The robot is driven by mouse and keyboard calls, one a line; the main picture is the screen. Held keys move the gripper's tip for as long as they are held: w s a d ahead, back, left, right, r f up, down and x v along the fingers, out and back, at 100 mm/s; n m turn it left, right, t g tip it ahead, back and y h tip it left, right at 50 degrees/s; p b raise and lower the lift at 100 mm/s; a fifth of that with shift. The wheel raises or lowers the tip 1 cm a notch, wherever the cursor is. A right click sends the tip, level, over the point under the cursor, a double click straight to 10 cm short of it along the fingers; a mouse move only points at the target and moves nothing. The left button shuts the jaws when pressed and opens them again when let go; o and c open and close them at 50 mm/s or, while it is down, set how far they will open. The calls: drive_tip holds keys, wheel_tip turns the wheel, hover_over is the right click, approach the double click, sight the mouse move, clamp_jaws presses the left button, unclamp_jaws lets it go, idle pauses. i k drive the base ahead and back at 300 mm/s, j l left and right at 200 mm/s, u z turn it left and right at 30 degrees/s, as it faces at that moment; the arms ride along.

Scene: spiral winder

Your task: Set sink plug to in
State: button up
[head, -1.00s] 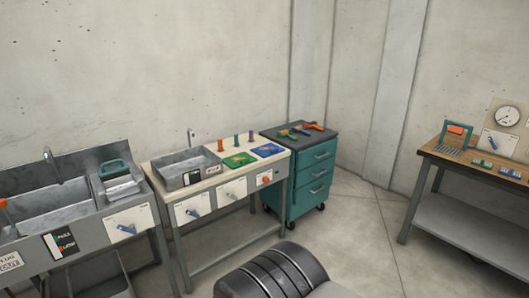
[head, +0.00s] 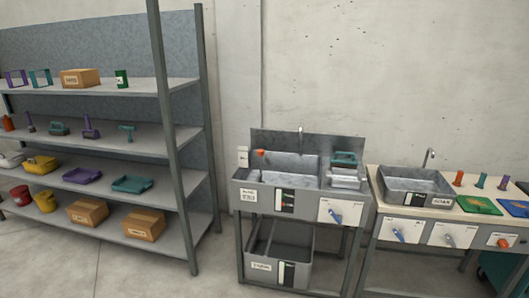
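The grey metal sink (head: 281,168) stands in the middle of the head view, with a tap (head: 301,138) at its back. A small orange knob (head: 261,153) sits at the sink's left end; it may be the plug control. A white label (head: 248,195) is on the front below it, its text too small to read now; the earlier frame shows "PLUG" and "OUT" there. My gripper is not in view.
A tall shelf (head: 118,146) with boxes, trays and tools stands to the left. A bench (head: 372,196) with a second basin (head: 412,197) stands close on the right. A labelled bin (head: 262,267) sits under the sink. Floor is open between shelf and sink.

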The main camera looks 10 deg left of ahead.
sight(260, 152)
drive_tip(key=i+j, duration=0.25)
drive_tip(key=i, duration=0.2)
drive_tip(key=i+j, duration=0.25)
drive_tip(key=i, duration=0.2)
drive_tip(key=i+j, duration=0.25)
drive_tip(key=i, duration=0.2)
drive_tip(key=i+j, duration=0.25)
drive_tip(key=i, duration=0.2)
drive_tip(key=i+j, duration=0.25)
drive_tip(key=i, duration=0.2)
drive_tip(key=i+j, duration=0.25)
drive_tip(key=i, duration=0.15)
drive_tip(key=u, duration=0.05)
